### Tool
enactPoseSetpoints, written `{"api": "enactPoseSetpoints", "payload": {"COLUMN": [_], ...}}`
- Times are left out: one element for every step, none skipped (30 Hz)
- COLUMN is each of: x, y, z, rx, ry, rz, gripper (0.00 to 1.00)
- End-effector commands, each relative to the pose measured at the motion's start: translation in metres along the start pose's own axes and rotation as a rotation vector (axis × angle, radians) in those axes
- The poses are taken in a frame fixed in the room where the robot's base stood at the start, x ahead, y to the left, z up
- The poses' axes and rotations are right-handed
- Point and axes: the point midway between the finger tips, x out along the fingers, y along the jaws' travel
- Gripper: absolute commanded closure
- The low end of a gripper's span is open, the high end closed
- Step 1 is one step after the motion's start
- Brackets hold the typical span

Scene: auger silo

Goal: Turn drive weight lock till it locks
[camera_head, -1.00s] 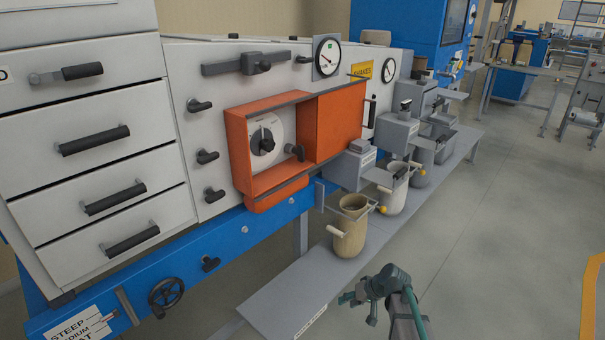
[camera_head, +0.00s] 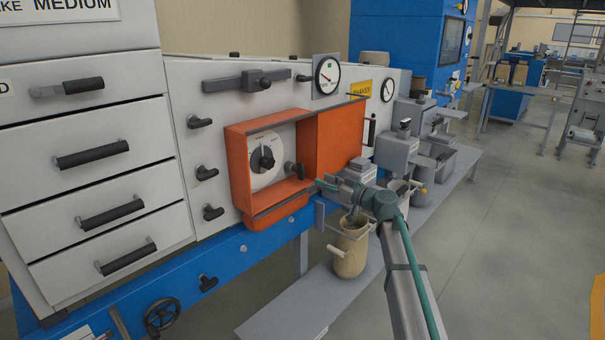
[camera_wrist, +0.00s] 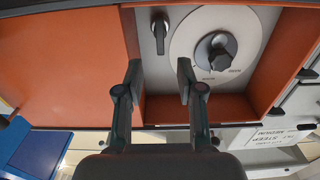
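No label naming the drive weight lock is readable. An orange open-front box (camera_head: 238,172) holds a round white dial with a black knob (camera_head: 264,158). A small black lever handle (camera_head: 299,171) sits right of the dial; its grip points down in the head view. My gripper (camera_head: 318,187) is at the box's lower right front. In the wrist view, which looks upside down, the dial knob (camera_wrist: 214,50) is at upper right and the lever handle (camera_wrist: 159,33) is ahead of my gripper (camera_wrist: 159,72). The fingers are apart and empty, touching neither control.
The orange panel (camera_head: 340,135) and box walls border the controls closely. Other black handles, such as a lower one (camera_head: 213,212), sit on the white cabinet. Grey boxes and a beige pot (camera_head: 350,255) stand beside my arm. The floor at right is open.

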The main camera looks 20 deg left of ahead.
Motion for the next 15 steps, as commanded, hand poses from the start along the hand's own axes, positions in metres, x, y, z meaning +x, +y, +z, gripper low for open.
{"api": "enactPoseSetpoints", "payload": {"x": [0.005, 0.008, 0.013, 0.017, 0.022, 0.029, 0.034, 0.04, 0.046, 0.052, 0.057, 0.064, 0.069, 0.074, 0.079], "y": [0.001, 0.001, 0.001, 0.001, 0.001, 0.001, 0.001, 0.001, 0.002, 0.002, 0.001, 0.001, 0.001, 0.001, 0.001], "z": [0.0, 0.0, -0.001, -0.001, -0.001, 0.0, -0.001, -0.001, 0.0, 0.0, 0.0, 0.0, 0.0, 0.0, 0.0], "rx": [-0.002, -0.002, -0.001, -0.001, 0.0, 0.0, 0.0, 0.001, 0.001, 0.001, 0.001, 0.002, 0.002, 0.001, 0.001], "ry": [-0.001, -0.001, -0.001, -0.002, -0.002, -0.002, -0.002, -0.002, -0.003, -0.003, -0.003, -0.003, -0.003, -0.003, -0.003], "rz": [-0.001, -0.001, -0.002, -0.002, -0.002, -0.002, -0.002, -0.003, -0.003, -0.003, -0.002, -0.002, -0.002, -0.002, -0.002], "gripper": [0.62, 0.62, 0.62, 0.62, 0.62, 0.62, 0.62, 0.62, 0.62, 0.62, 0.62, 0.62, 0.62, 0.62, 0.62]}}
